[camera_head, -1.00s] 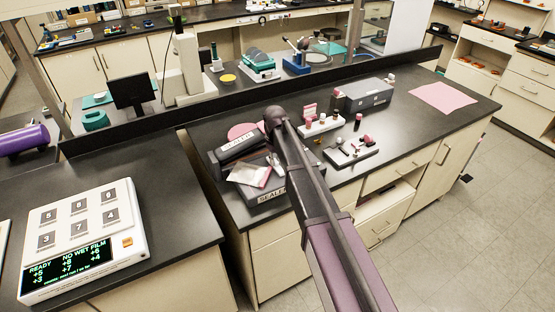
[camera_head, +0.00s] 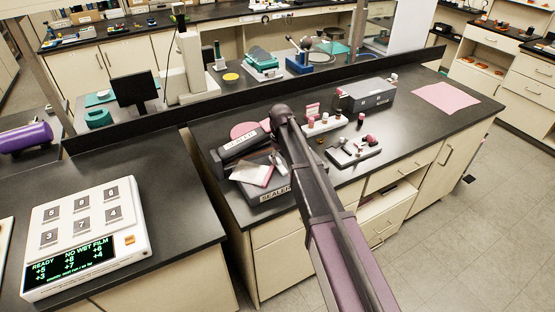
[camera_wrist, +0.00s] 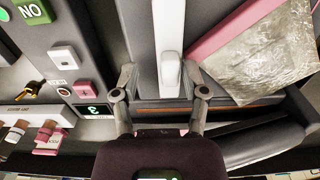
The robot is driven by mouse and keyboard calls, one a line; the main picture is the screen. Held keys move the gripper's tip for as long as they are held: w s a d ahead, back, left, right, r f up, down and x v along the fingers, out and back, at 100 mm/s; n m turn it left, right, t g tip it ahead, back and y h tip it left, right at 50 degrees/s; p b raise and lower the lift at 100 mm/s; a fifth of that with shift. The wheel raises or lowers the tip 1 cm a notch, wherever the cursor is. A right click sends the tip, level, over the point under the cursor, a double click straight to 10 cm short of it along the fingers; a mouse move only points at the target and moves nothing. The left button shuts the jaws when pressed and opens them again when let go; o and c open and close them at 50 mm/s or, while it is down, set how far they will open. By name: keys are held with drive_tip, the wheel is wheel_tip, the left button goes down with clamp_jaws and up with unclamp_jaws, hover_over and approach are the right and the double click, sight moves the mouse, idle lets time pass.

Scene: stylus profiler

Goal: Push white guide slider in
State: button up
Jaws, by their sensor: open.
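The white guide slider (camera_wrist: 169,72) is a small pale block at the near end of a long white guide strip (camera_wrist: 168,22) on a dark machine. In the wrist view my gripper (camera_wrist: 160,75) is open, with one finger on each side of the slider and a visible gap to it on both sides. Whether the fingers are above the slider or level with it, I cannot tell. In the head view the dark sealer (camera_head: 268,190) stands on the bench, and my arm hides the gripper and slider.
A clear pouch with a pink edge (camera_wrist: 268,58) lies right of the strip; a dark roller-like bar (camera_wrist: 262,140) is below it. Left are a green NO key (camera_wrist: 35,12), a pink plus key (camera_wrist: 84,89) and a small display (camera_wrist: 94,110). Small bottles (camera_wrist: 48,132) stand further left.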

drive_tip(key=shift+r+p, duration=7.1)
drive_tip(key=shift+r, duration=0.05)
drive_tip(key=s+d+f+m+b, duration=0.3)
drive_tip(key=s+d+f+b, duration=0.3)
drive_tip(key=s+d, duration=0.4)
drive_tip(key=s+d+f+m+b, duration=0.2)
drive_tip(key=s+d+f+b, duration=0.4)
drive_tip(key=s+d, duration=0.5)
drive_tip(key=shift+s+d+m, duration=0.25)
drive_tip(key=shift+d+m, duration=0.15)
drive_tip(key=shift+f, duration=0.1)
drive_tip(key=shift+m, duration=0.5)
drive_tip(key=s+d, duration=0.1)
drive_tip(key=s, duration=0.1)
drive_tip(key=s+d, duration=0.1)
drive_tip(key=s, duration=0.1)
drive_tip(key=shift+d, duration=0.1)
